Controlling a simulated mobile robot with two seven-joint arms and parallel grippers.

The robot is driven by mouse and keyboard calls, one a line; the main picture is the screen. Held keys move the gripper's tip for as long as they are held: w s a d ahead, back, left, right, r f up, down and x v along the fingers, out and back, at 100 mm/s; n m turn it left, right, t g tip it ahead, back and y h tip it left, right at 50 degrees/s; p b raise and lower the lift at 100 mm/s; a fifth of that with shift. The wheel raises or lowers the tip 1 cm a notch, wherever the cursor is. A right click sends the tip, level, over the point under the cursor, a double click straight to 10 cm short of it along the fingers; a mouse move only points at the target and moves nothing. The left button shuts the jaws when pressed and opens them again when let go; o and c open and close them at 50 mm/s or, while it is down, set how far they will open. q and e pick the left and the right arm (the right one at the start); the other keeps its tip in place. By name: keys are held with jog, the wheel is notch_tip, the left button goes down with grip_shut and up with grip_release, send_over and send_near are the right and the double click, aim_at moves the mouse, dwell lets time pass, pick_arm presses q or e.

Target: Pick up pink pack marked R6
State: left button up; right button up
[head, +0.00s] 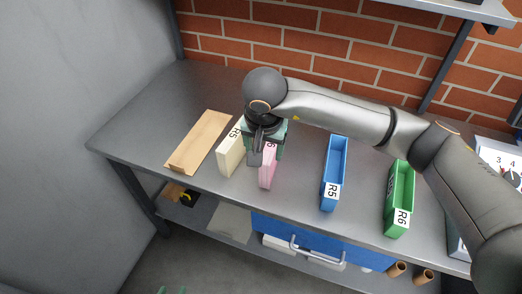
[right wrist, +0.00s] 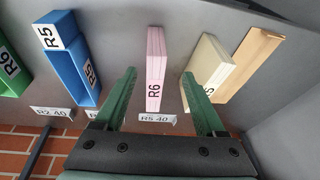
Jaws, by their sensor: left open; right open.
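The pink pack marked R6 (head: 268,174) stands on the grey bench, partly hidden in the head view under my right wrist. It shows upright with its label in the right wrist view (right wrist: 156,60). My right gripper (right wrist: 158,75) is open, with its green fingers apart on either side of the pink pack. I see a gap on both sides in that view; how far down the fingers reach is hard to tell. A bit of my left gripper (head: 172,290) shows green at the bottom edge of the head view, away from the bench.
A cream pack marked R5 (head: 231,152) stands close left of the pink pack, with a flat brown piece (head: 200,140) beyond it. A blue tray marked R5 (head: 331,188) and a green tray marked R6 (head: 397,221) stand to the right. A brick wall (head: 330,35) backs the bench.

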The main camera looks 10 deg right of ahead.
aim_at(274, 148)
jog(key=shift+w+d+r+t+h, duration=0.2)
jog(key=shift+w+d+r+h, duration=0.15)
jog(key=shift+w+d, duration=0.2)
jog(key=shift+w+d+r+t+h, duration=0.2)
jog(key=shift+w+d+r+h, duration=0.15)
jog(key=shift+w+d, duration=0.15)
jog(key=x, duration=0.6)
jog(key=shift+d+f+p, duration=0.15)
jog(key=shift+p, duration=0.15)
jog(key=shift+w+a+p+x, duration=0.1)
jog(key=shift+a+x, duration=0.05)
jog(key=shift+x, duration=0.8)
jog(key=shift+w+a+p+x, duration=0.1)
jog(key=shift+p+x, duration=0.05)
jog(key=shift+x, duration=0.85)
jog(key=shift+w+a+p+x, duration=0.1)
jog(key=shift+a+x, duration=0.05)
jog(key=shift+x, duration=0.8)
jog(key=shift+c, duration=0.2)
grip_shut()
